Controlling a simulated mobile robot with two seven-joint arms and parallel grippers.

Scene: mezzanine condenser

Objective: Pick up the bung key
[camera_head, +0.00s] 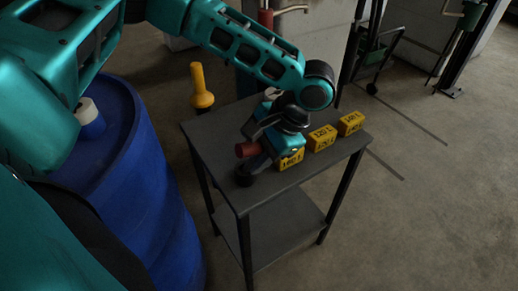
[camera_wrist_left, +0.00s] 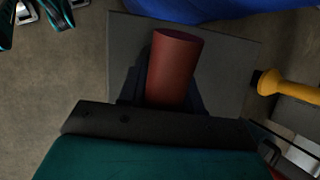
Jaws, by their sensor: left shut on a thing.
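The bung key shows as a dull red cylindrical grip (camera_head: 247,149) at the front left of a small dark table (camera_head: 219,119). In the left wrist view the red grip (camera_wrist_left: 173,68) stands between my dark fingers, which close on its two sides. My left gripper (camera_head: 262,157) reaches down over the table from above and is shut on this grip. My gripper hides the rest of the key, and I cannot tell whether it touches the tabletop. My right gripper is not seen.
Several yellow labelled blocks (camera_head: 322,138) stand in a row along the table's right side, the nearest one close by my gripper. A blue drum (camera_head: 150,190) is on the left. The floor at right is open.

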